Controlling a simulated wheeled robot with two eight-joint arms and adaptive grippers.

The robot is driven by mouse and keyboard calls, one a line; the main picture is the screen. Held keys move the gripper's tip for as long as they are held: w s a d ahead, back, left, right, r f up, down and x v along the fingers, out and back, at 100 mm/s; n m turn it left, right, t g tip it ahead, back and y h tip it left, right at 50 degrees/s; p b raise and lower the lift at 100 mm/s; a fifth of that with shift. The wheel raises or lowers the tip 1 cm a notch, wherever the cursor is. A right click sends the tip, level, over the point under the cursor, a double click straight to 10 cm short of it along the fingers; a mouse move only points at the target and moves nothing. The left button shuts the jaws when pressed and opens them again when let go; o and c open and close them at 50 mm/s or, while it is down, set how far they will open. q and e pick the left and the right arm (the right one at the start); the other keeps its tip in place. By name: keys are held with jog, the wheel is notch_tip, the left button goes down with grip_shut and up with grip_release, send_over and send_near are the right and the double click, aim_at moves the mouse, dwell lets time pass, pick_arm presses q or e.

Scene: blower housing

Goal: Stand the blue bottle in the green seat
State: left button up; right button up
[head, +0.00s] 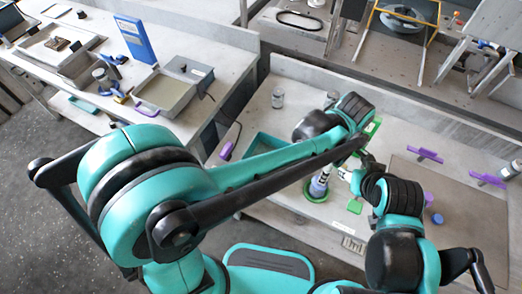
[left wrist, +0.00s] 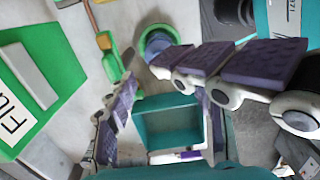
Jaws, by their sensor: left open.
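The blue bottle (head: 318,187) appears upright within the green ring-shaped seat (head: 309,198) in the head view. My left arm partly covers its upper part there. In the left wrist view the bottle (left wrist: 159,41) shows at the top, with the green rim of the seat (left wrist: 143,47) around it. I cannot tell how fully it is seated. My left gripper (left wrist: 165,90) is open, its pads apart with nothing between them, and the bottle lies beyond the fingers. My right gripper (head: 348,175) is near the bottle's right side, and its fingers are too small to read.
A teal open tray (head: 262,147) is left of the seat and also in the left wrist view (left wrist: 168,122). A green labelled block (left wrist: 38,85) is at that view's left. Purple-handled items (head: 426,155) and a purple cylinder (head: 428,199) lie right. A grey jar (head: 278,97) stands behind.

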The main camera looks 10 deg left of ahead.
pick_arm(q)
jog(key=s+a+r+m+t, duration=0.1)
jog(key=a+m+t, duration=0.1)
jog(key=a+m, duration=0.3)
jog(key=s+a+r+m+t, duration=0.1)
jog(key=a+m, duration=0.4)
jog(key=a, duration=0.9)
jog(key=s+a+r+m+t, duration=0.1)
jog(key=a+r+m+t, duration=0.2)
jog(key=a, duration=0.7)
jog(key=shift+s+r+m+t, duration=0.3)
jog(key=shift+m+t, duration=0.3)
jog(key=shift+m, duration=0.3)
jog(key=shift+o, duration=0.4)
